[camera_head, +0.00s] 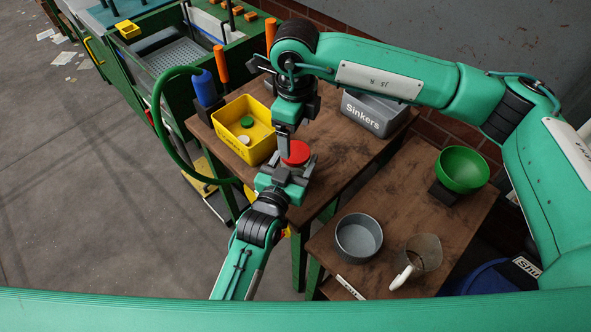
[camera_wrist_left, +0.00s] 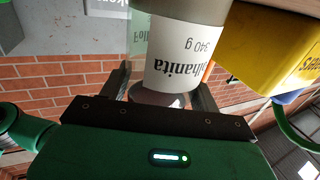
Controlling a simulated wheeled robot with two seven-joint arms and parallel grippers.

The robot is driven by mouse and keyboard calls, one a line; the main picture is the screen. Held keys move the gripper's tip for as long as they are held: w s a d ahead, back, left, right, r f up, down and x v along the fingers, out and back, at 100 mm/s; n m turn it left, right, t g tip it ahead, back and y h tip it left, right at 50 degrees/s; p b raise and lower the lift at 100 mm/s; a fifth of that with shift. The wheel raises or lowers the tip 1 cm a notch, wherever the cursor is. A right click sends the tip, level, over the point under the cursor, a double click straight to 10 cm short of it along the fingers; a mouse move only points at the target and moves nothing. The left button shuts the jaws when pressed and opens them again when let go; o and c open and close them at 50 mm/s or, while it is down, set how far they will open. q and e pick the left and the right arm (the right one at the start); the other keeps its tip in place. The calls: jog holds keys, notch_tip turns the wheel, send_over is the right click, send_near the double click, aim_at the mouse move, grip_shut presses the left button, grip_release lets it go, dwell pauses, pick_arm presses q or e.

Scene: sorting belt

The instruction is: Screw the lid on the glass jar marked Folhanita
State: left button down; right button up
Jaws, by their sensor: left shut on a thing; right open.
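The glass jar marked Folhanita, with a white label (camera_wrist_left: 180,62), stands upside down in the left wrist picture, between my left gripper's fingers (camera_wrist_left: 165,92). In the head view my left gripper (camera_head: 284,180) is shut on the jar, at the front edge of the table. A red lid (camera_head: 297,151) shows over the jar's top from above; I cannot tell how firmly it sits. My right gripper (camera_head: 287,152) points down from above, open, with its fingers close to the lid's left side. The jar's body is mostly hidden in the head view.
A yellow bin (camera_head: 229,116) with a green and a white lid stands left of the grippers. A grey Sinkers bin (camera_head: 372,130) stands at the right back. A grey round bowl (camera_head: 358,262), a clear jug (camera_head: 424,253) and a green bowl (camera_head: 460,184) are on the lower table.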

aim_at(295, 152)
jog(key=n, duration=0.3)
jog(key=r+n, duration=0.1)
jog(key=n, duration=0.2)
jog(key=shift+r+n, duration=0.15)
jog(key=shift+n, duration=0.15)
jog(key=n, duration=0.3)
jog(key=r+n, duration=0.1)
jog(key=n, duration=0.3)
jog(key=shift+r, duration=0.15)
jog(key=shift+f, duration=4)
jog(key=c, duration=1.1)
jog(key=shift+c, duration=0.2)
